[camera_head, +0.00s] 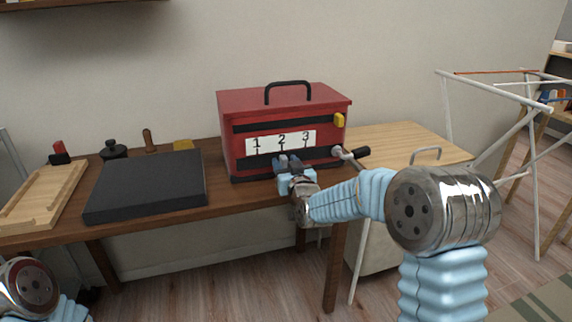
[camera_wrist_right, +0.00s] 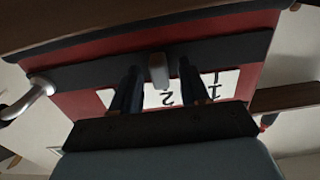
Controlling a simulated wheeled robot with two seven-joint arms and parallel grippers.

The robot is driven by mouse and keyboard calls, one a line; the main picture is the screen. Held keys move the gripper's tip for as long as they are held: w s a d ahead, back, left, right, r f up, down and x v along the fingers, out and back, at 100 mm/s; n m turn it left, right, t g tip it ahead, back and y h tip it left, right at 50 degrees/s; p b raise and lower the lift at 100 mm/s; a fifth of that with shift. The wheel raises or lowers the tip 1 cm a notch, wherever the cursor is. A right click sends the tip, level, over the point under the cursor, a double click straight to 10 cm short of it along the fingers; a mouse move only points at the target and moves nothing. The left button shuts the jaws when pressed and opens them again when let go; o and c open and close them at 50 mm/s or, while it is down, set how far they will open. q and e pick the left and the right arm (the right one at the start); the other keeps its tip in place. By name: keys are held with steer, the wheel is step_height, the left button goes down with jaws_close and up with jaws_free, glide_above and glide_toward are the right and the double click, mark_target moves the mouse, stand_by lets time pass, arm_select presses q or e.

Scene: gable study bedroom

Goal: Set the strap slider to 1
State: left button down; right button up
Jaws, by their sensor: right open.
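The red box (camera_head: 222,110) with a black top handle stands on the brown desk. Its front has a white label (camera_head: 260,147) reading 1, 2, 3 and a black strip below it. In the right wrist view the label (camera_wrist_right: 231,82) appears upside down, and a grey slider knob (camera_wrist_right: 158,70) sits on the black strip (camera_wrist_right: 90,66) near the 2. My right gripper (camera_head: 288,162) is at the box front, under the 2, hiding the knob in the head view. In the wrist view its fingers (camera_wrist_right: 160,92) are open, one on each side of the knob. Contact cannot be told.
A yellow piece (camera_head: 339,120) and a metal crank (camera_head: 350,153) are at the box's right side. A dark flat slab (camera_head: 148,185) and a wooden tray (camera_head: 42,195) lie on the desk left. A white drying rack (camera_head: 445,110) stands at right.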

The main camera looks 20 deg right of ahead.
mark_target(256, 161)
jaws_close()
steer(key=a+b, duration=0.1)
steer(key=a, duration=0.6)
steer(key=shift+s+a+r+b, duration=0.15)
steer(key=shift+a+b, duration=0.1)
steer(key=shift+b, duration=0.15)
jaws_free()
steer(key=s+b, duration=0.1)
steer(key=s, duration=1.2)
steer(key=shift+s+d+b, duration=0.25)
steer(key=shift+s+b, duration=0.05)
steer(key=shift+s, duration=0.1)
